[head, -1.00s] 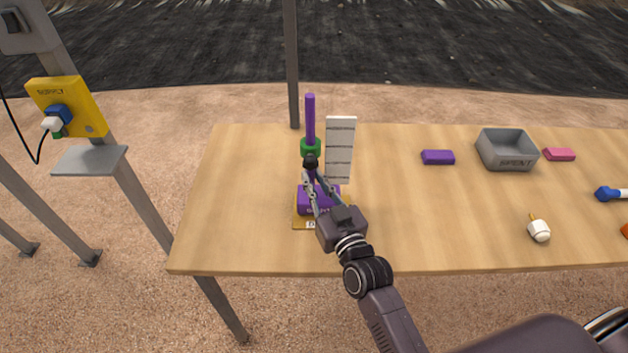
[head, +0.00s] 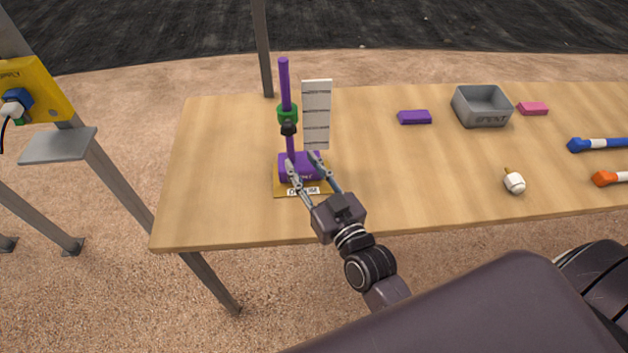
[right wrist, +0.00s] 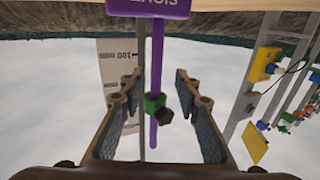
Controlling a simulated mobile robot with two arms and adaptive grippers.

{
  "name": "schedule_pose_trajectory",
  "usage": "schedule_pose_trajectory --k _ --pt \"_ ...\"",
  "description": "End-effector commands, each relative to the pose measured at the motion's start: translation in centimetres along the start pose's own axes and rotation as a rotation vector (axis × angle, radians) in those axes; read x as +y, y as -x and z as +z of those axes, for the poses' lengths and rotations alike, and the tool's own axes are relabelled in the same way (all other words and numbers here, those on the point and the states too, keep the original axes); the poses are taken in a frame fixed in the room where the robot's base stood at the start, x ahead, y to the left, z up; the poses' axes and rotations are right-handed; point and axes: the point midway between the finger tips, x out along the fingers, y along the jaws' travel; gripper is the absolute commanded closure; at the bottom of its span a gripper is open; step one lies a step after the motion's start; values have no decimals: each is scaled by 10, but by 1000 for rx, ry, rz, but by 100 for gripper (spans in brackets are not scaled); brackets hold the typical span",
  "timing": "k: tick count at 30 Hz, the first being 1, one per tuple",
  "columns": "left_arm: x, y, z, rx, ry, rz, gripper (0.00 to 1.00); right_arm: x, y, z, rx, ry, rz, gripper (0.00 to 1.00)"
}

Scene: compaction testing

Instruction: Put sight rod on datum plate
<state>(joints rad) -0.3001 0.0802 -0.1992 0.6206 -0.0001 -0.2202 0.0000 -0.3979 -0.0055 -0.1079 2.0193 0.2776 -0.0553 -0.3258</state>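The sight rod (head: 285,85) is a purple pole with a green collar (head: 288,113), a dark knob and a purple block base (head: 299,166). It stands about upright, its base over the yellow datum plate (head: 285,191); exact seating under the base is hidden. My right gripper (head: 302,161) is open, its fingers in front of the base and the lower pole. In the right wrist view, the purple pole (right wrist: 157,55) passes between the spread fingers (right wrist: 160,88), with visible gaps on both sides. My left gripper is not in view.
A white graduated board (head: 316,115) stands close behind the rod, to its right. A purple block (head: 414,117), a grey bin (head: 482,107), a pink block (head: 533,109) and a white bulb-shaped item (head: 514,183) lie farther right. The table between is clear.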

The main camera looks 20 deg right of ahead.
Motion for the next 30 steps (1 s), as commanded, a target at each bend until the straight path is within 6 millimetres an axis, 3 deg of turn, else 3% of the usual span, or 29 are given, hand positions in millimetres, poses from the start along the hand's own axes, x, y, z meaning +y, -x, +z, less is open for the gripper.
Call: schedule_pose_trajectory --k 3,10,30 --pt "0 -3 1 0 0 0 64 0 24 2 -3 0 -1 70" --pt "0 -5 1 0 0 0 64 0 50 1 -1 0 -1 70" --pt "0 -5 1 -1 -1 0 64 0 54 0 0 -1 0 70"
